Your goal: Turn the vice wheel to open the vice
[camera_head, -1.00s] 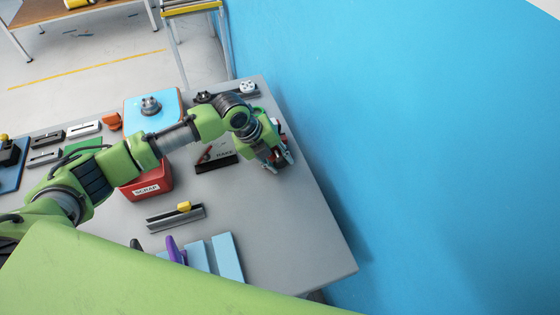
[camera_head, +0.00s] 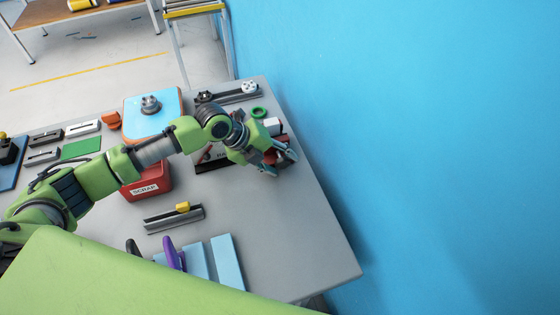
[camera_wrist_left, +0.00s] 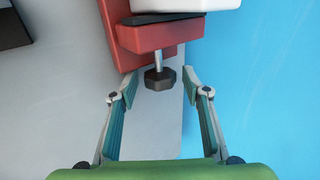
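The vice (camera_head: 283,139) is red, near the table's right edge and partly hidden by my left gripper in the head view. In the left wrist view the red vice (camera_wrist_left: 160,37) shows at the top, with a metal screw ending in a dark, faceted wheel (camera_wrist_left: 159,78). My left gripper (camera_head: 281,162) is at the vice. In the left wrist view its fingers (camera_wrist_left: 148,80) are spread wide, one on each side of the wheel, with visible gaps, so neither appears to touch it. A pale block (camera_wrist_left: 180,5) sits at the vice's top. My right gripper is not in view.
The blue wall (camera_head: 420,130) stands close to the table's right side. A green ring (camera_head: 258,112) lies behind the vice. A red scrap bin (camera_head: 148,184) and a rail with a yellow piece (camera_head: 174,219) are to the left. The front right tabletop (camera_head: 300,240) is clear.

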